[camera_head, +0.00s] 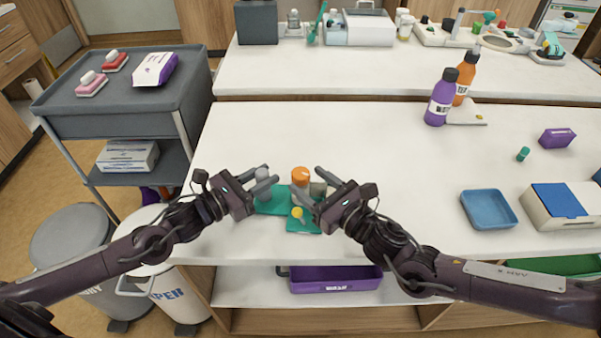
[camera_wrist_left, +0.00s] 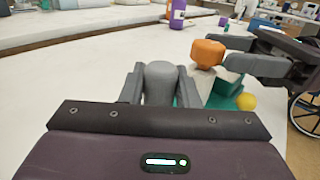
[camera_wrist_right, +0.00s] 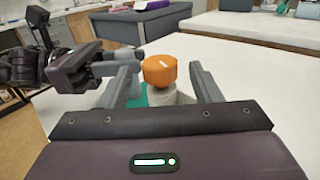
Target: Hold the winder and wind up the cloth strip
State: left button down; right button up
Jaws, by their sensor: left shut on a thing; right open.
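The winder has a teal base (camera_head: 272,201), a grey post (camera_wrist_left: 161,84), an orange knob (camera_head: 301,175) and a yellow ball (camera_head: 297,212). It stands near the front of the white table. My left gripper (camera_head: 266,180) is shut on the grey post, which is upright between its fingers in the left wrist view. My right gripper (camera_head: 318,186) is open, its fingers on either side of the orange knob (camera_wrist_right: 159,70), with gaps visible. A pale grey piece shows under the knob in the right wrist view. I cannot make out the cloth strip for certain.
A blue tray (camera_head: 488,210) and a white box with a blue top (camera_head: 562,205) are on the right. Purple (camera_head: 441,98) and orange (camera_head: 466,77) bottles stand behind. A grey cart (camera_head: 125,95) is at the left. The table middle is clear.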

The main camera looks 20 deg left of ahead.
aim_at(305, 180)
jog(key=shift+x, duration=1.85)
jog(key=c, duration=1)
jog(key=shift+o, duration=0.2)
jog(key=shift+s+a+m+t+h, duration=0.1)
jog(key=shift+m+t+h, duration=0.7)
jog(key=shift+m+t, duration=0.25)
jog(key=shift+m+t+h, duration=0.55)
jog(key=shift+t+h, duration=0.25)
jog(key=shift+t, duration=0.05)
jog(key=o, duration=1)
jog(key=shift+c, duration=0.2)
